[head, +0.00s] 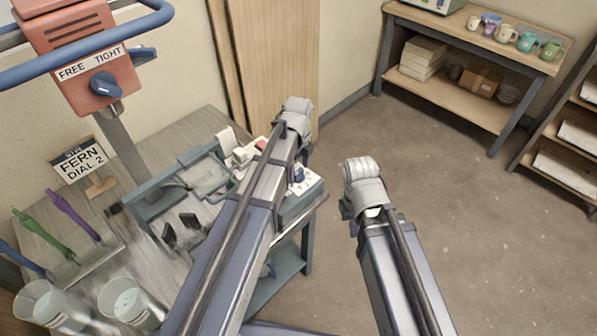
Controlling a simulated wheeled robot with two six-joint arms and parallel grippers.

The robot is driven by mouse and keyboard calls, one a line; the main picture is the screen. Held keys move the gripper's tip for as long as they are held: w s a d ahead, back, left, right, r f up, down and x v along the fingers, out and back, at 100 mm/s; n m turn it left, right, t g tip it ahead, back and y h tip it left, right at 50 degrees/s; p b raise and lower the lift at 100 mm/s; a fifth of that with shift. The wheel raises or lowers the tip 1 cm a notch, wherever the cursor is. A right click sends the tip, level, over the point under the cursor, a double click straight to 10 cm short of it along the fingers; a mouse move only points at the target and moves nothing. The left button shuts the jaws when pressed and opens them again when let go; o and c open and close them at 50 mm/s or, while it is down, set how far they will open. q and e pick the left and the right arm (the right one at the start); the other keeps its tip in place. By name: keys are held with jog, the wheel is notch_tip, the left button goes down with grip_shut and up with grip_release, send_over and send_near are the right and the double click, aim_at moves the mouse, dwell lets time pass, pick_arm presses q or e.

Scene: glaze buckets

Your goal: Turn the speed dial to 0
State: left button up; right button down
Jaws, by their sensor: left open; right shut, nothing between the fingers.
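A red box (75,45) at the upper left carries a dark blue dial (104,84) under the words FREE and TIGHT. No dial with a readable speed scale shows. A pale panel (312,190) with small blue parts sits at the bench's right end, partly hidden behind my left arm; I cannot tell if the speed dial is on it. My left gripper (181,231) is over the bench with its two black fingers apart, empty. My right arm reaches up at the middle right over the floor, and its gripper is hidden.
A sign (79,160) reading FERN DIAL 2 stands on the bench. Two buckets (130,300) and green and purple tools (74,216) are at the lower left. A shelf (470,75) with mugs and boxes stands at the back right. The floor on the right is clear.

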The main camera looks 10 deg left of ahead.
pick_arm(q)
jog(key=shift+c, duration=0.3)
grip_shut()
dwell(0.3)
